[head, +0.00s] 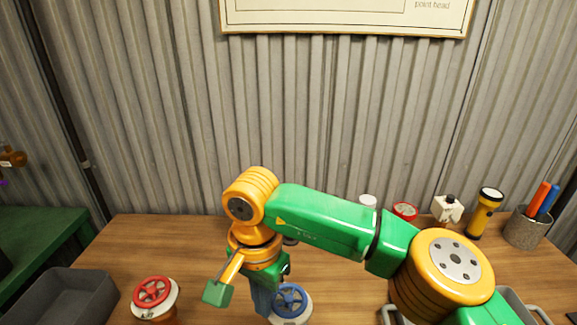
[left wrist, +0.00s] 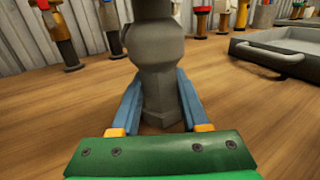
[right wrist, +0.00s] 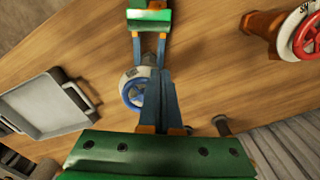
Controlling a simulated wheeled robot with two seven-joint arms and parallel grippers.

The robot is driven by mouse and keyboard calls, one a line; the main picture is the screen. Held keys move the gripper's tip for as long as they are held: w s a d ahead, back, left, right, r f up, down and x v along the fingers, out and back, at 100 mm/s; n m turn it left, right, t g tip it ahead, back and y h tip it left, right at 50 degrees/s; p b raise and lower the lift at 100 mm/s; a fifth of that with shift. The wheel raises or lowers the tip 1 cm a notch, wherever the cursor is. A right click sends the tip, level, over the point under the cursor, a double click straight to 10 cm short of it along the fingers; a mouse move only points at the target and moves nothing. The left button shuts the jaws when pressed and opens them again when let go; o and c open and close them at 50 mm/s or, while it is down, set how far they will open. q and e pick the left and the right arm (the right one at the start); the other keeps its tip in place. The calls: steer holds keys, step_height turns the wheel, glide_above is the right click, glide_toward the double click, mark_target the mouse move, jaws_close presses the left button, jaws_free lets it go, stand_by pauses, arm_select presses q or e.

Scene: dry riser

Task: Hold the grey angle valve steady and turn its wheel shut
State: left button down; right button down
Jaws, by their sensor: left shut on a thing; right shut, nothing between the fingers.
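The grey angle valve (left wrist: 158,70) stands upright in the left wrist view, with a hexagonal lower body. My left gripper (left wrist: 160,95) is shut on that body, one blue finger on each side. In the right wrist view my left gripper (right wrist: 150,55) reaches in from the top. The valve's blue wheel (right wrist: 134,92), on a pale collar, faces up there; it also shows in the head view (head: 290,299). My right gripper (right wrist: 164,85) is shut and empty, pointing down beside the wheel's rim. I cannot tell whether its fingertips touch the wheel.
A red-wheeled valve (head: 152,291) stands to the left, near a grey bin (head: 62,296). A grey tray (right wrist: 48,102) lies on the other side. A yellow flashlight (head: 484,213) and a pen cup (head: 525,228) stand at the back right. Bare wooden table lies between.

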mark_target(287, 315)
steer(key=shift+r, duration=2.35)
steer(key=d+f, duration=0.1)
steer(key=f, duration=0.1)
steer(key=s+d+f, duration=0.2)
steer(key=f, duration=0.1)
steer(key=shift+d+f, duration=0.3)
steer(key=shift+d, duration=0.1)
steer(key=shift+f, duration=0.25)
steer(key=shift+w, duration=0.3)
